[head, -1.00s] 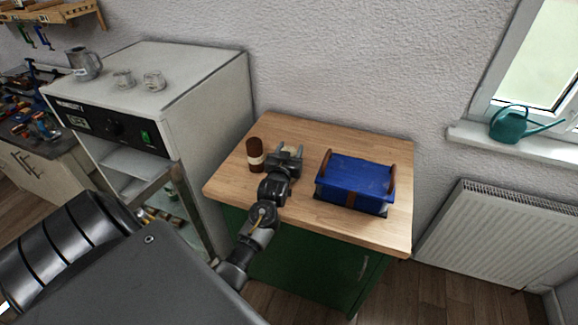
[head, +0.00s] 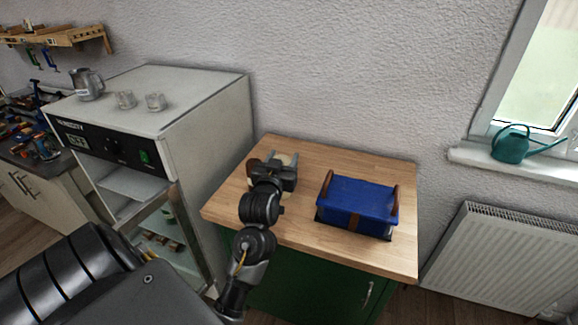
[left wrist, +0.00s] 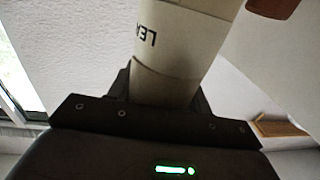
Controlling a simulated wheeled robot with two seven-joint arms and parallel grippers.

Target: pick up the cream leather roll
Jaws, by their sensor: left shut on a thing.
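The cream leather roll (left wrist: 180,45) is a pale upright-looking cylinder with dark lettering, large in the left wrist view. It stands between the fingers of my left gripper (left wrist: 165,95), which is shut on it. In the head view the left gripper (head: 278,168) is over the left part of the wooden worktop, and only a small pale patch of the cream roll (head: 287,158) shows between its fingers. The rest is hidden by the gripper. I cannot tell whether the roll touches the worktop. My right gripper is not in view.
A brown roll (head: 253,167) stands close to the left of the gripper, partly hidden. A blue box (head: 357,203) with brown handles sits on the right of the worktop (head: 335,156). A white humidity cabinet (head: 205,105) stands left. The worktop's back middle is clear.

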